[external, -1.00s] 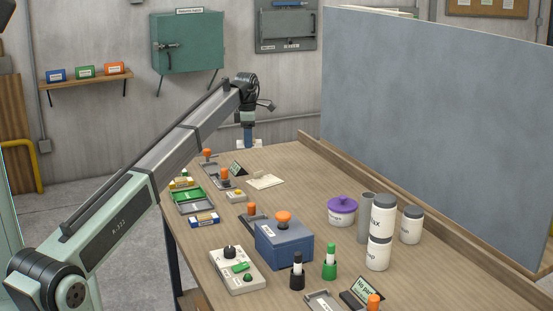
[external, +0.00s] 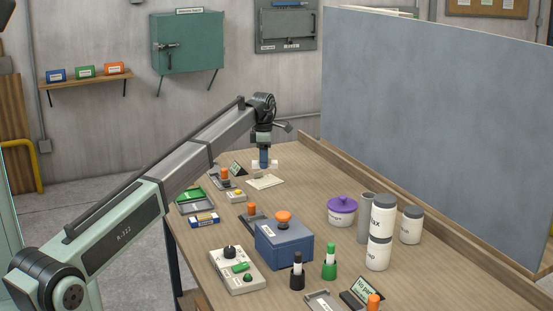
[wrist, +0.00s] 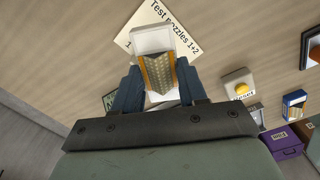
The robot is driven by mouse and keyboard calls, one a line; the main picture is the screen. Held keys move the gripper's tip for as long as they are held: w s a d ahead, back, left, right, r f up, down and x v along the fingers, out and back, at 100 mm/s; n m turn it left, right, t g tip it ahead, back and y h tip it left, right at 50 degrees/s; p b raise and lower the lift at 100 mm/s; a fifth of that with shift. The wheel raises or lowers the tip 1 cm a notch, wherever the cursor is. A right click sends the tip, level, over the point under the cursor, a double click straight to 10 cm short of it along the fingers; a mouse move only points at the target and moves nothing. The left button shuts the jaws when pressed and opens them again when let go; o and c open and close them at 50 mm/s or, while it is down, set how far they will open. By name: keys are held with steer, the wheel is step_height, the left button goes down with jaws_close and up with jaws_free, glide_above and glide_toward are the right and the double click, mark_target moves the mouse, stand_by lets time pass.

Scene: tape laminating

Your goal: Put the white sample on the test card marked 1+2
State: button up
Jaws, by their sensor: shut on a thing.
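My gripper (wrist: 152,88) is shut on the white sample (wrist: 152,40), which sticks out beyond the blue fingers. A patterned strip with orange edges shows between the fingers in the wrist view. The test card (wrist: 186,48), a cream sheet with print ending in "1+2", lies on the table just behind the sample in that view, partly covered by it. In the external view my gripper (external: 264,158) holds the sample (external: 274,164) over the far part of the card (external: 264,183). The sample looks slightly above the card; contact cannot be told.
A yellow button box (external: 236,195), an orange-knobbed stamp (external: 224,175) and a dark sign (external: 237,168) stand left of the card. A blue box (external: 284,245) and a purple-lidded jar (external: 342,211) stand nearer.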

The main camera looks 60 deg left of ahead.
steer(key=shift+f, duration=1.55)
steer(key=shift+f, duration=0.6)
steer(key=o, duration=1.1)
steer(key=shift+c, duration=0.2)
step_height(320, 180, up, 13)
steer(key=shift+r, duration=0.15)
